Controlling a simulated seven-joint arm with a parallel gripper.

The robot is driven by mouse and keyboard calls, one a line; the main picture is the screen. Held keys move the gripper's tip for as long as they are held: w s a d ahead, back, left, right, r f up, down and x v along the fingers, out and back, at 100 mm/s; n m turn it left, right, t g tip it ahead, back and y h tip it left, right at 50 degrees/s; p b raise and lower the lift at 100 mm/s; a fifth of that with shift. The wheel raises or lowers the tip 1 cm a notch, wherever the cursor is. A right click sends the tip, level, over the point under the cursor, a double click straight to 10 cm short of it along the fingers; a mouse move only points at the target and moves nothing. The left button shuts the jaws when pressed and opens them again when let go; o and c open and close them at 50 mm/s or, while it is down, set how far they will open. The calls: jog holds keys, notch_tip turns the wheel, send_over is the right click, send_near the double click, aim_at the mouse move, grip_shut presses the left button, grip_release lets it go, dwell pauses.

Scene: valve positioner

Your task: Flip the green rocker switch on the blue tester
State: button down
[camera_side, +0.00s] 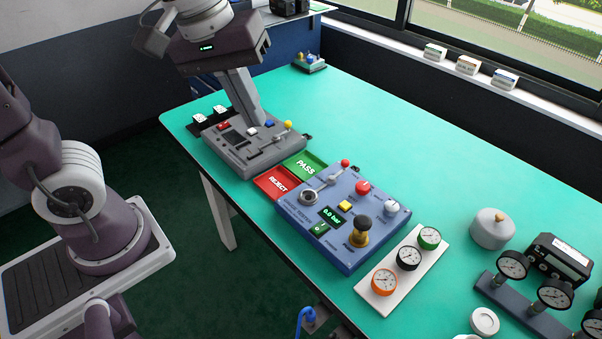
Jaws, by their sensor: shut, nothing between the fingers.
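The blue tester (300,218) stands near the front edge of the green table, right of centre. Its green rocker switch (319,229) is at the tester's front-left, below the small green-lit display (332,214). The switch's tilt is too small to tell. My gripper (255,124) points down over the grey control box (232,152), left of and behind the blue tester. Its fingers are together and hold nothing. It is well apart from the rocker switch. Whether the fingertips touch the grey box is unclear.
A lever with a red knob, a red button (362,187), a yellow button and a tall black-and-brass knob (361,229) crowd the tester's top. PASS (306,165) and REJECT (277,183) trays lie between the boxes. A gauge plate (401,272) stands right. The table's back middle is clear.

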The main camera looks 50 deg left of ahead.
jog(key=s+a+m+t+y, duration=0.1)
jog(key=s+a+m+t, duration=0.1)
jog(key=s+m, duration=0.4)
jog(key=s, duration=0.3)
jog(key=shift+s+a+r+m, duration=0.15)
jog(key=shift+a+r+m, duration=0.05)
jog(key=shift+r+m, duration=0.1)
jog(key=c, duration=1.9)
grip_release()
jog(key=shift+s+f+m, duration=0.15)
jog(key=shift+s+m, duration=0.1)
jog(key=shift+m, duration=0.05)
jog(key=o, duration=0.7)
jog(key=shift+g, duration=0.8)
jog(key=w, duration=0.3)
jog(key=w+d+f, duration=0.1)
jog(key=w, duration=0.4)
jog(key=shift+w+d+f, duration=0.3)
jog(key=shift+w+d, duration=0.05)
jog(key=shift+c, duration=0.2)
jog(key=g, duration=0.3)
send_over(325, 223)
jog(key=s, duration=0.1)
notch_tip(325, 223, down, 16)
jog(key=shift+g, duration=0.3)
jog(key=f, duration=0.8)
jog(key=w+f, duration=0.1)
jog(key=f, duration=0.3)
jog(key=shift+f, duration=0.5)
jog(key=shift+c, duration=0.4)
